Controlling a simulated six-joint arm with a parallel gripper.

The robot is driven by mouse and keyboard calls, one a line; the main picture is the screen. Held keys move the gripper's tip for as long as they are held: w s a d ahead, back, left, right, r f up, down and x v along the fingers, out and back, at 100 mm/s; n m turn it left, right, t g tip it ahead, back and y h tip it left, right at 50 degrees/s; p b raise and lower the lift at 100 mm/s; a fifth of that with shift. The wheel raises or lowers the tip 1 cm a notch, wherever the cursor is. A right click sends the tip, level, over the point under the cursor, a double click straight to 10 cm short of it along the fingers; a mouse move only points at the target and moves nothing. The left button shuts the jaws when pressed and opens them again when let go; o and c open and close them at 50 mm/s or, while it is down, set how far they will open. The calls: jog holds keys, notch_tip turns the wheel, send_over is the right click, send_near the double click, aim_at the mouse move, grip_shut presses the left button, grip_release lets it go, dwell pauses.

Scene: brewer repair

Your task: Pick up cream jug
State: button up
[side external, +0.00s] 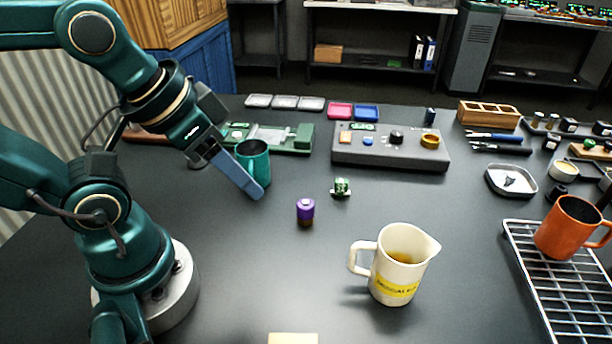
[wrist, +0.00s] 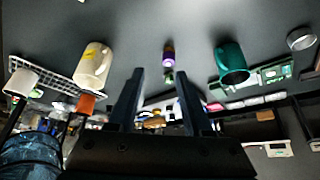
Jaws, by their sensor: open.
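The cream jug (side external: 397,265) stands upright on the dark table, right of centre in the side view. My gripper (side external: 254,190) is open and empty, above the table well to the left of the jug. In the wrist view its two fingers (wrist: 159,73) are spread apart, with the jug outside them to the left.
A teal mug (side external: 262,160) stands close to my gripper. A purple canister (side external: 305,211) and a small green part (side external: 341,187) lie between gripper and jug. An orange mug (side external: 568,232) stands on a wire rack (side external: 540,285) at right. A grey control box (side external: 385,152) is behind.

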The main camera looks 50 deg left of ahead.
dwell(0.4)
jog(key=o, duration=0.5)
